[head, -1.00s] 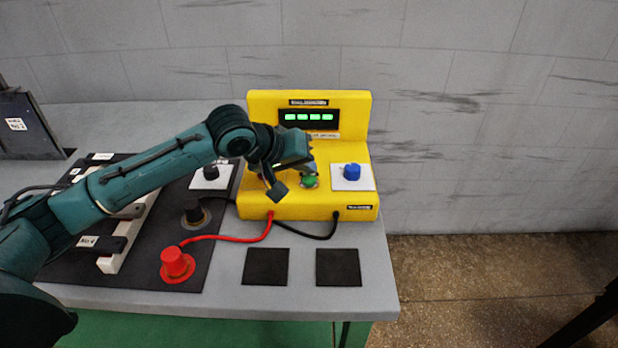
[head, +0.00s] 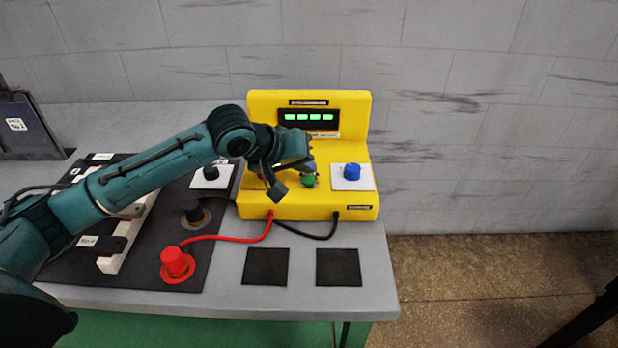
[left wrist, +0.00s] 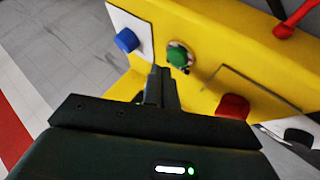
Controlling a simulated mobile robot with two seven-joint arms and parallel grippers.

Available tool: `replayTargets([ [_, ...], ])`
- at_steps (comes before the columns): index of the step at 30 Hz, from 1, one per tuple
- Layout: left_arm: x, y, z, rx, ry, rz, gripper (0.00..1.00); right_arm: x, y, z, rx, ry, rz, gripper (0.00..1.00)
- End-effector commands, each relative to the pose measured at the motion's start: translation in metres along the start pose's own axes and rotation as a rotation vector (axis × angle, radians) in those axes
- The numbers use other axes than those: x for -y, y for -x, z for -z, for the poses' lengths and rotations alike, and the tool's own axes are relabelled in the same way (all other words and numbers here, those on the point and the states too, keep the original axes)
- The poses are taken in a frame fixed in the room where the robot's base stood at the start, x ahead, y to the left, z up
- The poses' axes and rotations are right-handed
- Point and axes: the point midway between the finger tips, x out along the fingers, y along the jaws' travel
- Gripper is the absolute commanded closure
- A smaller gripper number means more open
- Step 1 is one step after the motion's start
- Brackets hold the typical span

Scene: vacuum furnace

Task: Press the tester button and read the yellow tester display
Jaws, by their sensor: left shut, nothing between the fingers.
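The yellow tester (head: 305,207) stands at the back right of the bench. Its dark display (head: 309,117) is lit with green characters, too small to read. The green button (head: 309,181) sits on the tester's lower deck and also shows in the left wrist view (left wrist: 179,56). My left gripper (head: 306,168) is shut and empty, over the deck right beside the green button. In the left wrist view its fingertips (left wrist: 163,72) point at the button's edge; I cannot tell whether they touch it. My right gripper is in neither view.
A blue knob (head: 352,172) on a white plate is right of the button. A red knob (left wrist: 232,107) is on its other side. Red (head: 228,237) and black (head: 312,236) leads leave the tester's front. Two dark square pads (head: 265,267) lie before it.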

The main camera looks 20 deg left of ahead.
Motion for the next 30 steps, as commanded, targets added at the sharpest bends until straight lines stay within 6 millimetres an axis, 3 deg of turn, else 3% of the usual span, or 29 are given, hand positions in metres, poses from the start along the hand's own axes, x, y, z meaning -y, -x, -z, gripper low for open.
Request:
replayTargets([
  [30, 0.0059, -0.0081, -0.0060, 0.001, 0.001, 0.000, 1.00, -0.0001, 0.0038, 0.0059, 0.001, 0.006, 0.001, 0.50],
])
